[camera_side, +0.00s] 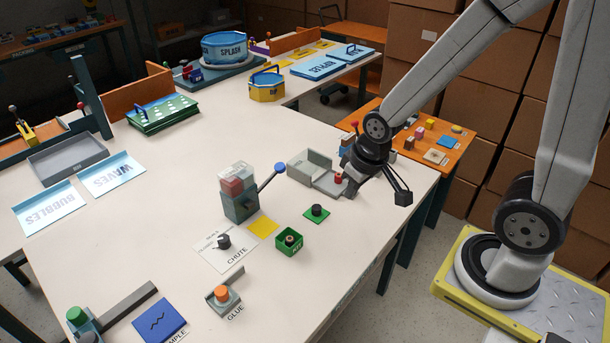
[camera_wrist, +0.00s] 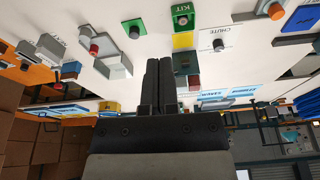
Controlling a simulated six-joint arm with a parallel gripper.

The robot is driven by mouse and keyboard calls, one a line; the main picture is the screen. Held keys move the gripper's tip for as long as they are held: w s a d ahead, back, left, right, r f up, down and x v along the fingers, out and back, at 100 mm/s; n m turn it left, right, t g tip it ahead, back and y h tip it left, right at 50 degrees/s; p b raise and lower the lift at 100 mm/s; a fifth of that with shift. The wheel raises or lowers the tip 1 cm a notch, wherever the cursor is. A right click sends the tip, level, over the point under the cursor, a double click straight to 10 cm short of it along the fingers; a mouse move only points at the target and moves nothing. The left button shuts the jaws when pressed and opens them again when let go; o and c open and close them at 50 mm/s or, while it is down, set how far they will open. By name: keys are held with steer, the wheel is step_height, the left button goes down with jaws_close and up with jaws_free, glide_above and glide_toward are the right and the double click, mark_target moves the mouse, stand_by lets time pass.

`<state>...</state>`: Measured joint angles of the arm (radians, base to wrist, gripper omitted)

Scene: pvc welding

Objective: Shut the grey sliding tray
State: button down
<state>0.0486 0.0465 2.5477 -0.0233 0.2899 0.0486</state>
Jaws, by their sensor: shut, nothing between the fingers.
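The grey sliding tray (camera_side: 325,184) sticks out of its grey housing (camera_side: 309,161) toward the lower right in the side view. A red knob (camera_side: 338,178) stands at its outer end. In the wrist view the tray (camera_wrist: 105,40), its housing (camera_wrist: 118,66) and the red knob (camera_wrist: 93,48) show left of the fingers. My gripper (camera_side: 350,190) is just right of the tray's outer end in the side view. Its dark fingers (camera_wrist: 159,62) are together and empty in the wrist view. I cannot tell whether they touch the tray.
A green pad with a black knob (camera_side: 317,211) lies in front of the tray. A grey dispenser with a blue-tipped lever (camera_side: 279,168) stands to its left. An orange side table (camera_side: 420,146) with small blocks is behind my gripper. The white table's right edge is close to my gripper.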

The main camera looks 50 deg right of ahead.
steer(key=d+f+m+t+h, duration=0.1)
steer(key=d+f+m+t, duration=0.1)
steer(key=d+f+m, duration=0.4)
steer(key=d+f+m+t+h, duration=0.1)
steer(key=d+f+m, duration=0.6)
steer(key=d, duration=0.9)
steer(key=shift+d+f+t+h, duration=0.2)
steer(key=shift+f+t+h, duration=0.2)
steer(key=shift+f, duration=0.15)
steer(key=shift+f, duration=0.15)
glide_toward(358, 193)
steer(key=f, duration=0.1)
steer(key=d+f, duration=0.1)
steer(key=f, duration=0.1)
steer(key=d+f, duration=0.1)
steer(key=shift+s+d+f, duration=0.15)
steer(key=shift+s+f, duration=0.2)
steer(key=shift+s, duration=0.05)
steer(key=shift+w+a+r, duration=0.1)
steer(key=shift+w+a, duration=0.05)
steer(key=shift+w, duration=0.4)
steer(key=shift+w+a, duration=0.15)
steer(key=shift+w, duration=0.4)
steer(key=shift+w+a, duration=0.2)
steer(key=shift+w, duration=0.6)
